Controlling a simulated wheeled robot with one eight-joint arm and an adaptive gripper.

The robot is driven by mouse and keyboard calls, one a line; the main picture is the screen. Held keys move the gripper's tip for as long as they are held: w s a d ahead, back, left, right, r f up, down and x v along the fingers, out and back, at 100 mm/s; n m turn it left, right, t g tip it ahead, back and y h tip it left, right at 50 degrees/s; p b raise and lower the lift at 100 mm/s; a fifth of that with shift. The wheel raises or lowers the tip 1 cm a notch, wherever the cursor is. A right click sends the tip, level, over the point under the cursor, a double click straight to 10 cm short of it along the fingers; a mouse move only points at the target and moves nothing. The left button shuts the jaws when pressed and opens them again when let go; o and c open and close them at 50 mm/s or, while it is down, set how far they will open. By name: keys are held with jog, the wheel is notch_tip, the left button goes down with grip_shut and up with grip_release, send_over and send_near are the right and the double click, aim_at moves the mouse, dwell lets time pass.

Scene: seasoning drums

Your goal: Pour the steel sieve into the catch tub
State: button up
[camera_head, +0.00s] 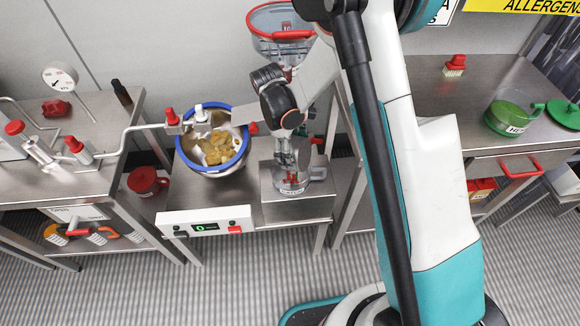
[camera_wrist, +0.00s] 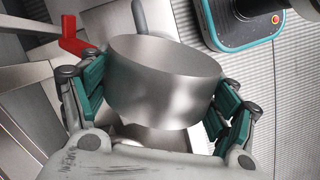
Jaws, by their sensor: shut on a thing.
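The steel sieve (camera_wrist: 165,82) is a plain grey metal cylinder in the wrist view, tilted, with its upper rim towards the far side. My gripper (camera_wrist: 158,98) is shut on it, with teal finger pads on both sides. What the sieve holds inside is hidden.
A blue-rimmed bowl (camera_head: 213,140) with yellow-brown contents stands left of my gripper, under a pipe with red-knobbed valves (camera_head: 172,120). A clear red-rimmed hopper (camera_head: 281,32) is behind. A green tub (camera_head: 508,117) stands on the right bench. A red handle (camera_wrist: 76,38) is near my gripper.

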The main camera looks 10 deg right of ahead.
jog(key=shift+w+a+f+g+h+b, duration=0.1)
jog(key=shift+w+a+g+h+b, duration=0.25)
jog(key=shift+a+g+h+b, duration=0.4)
dwell(0.9)
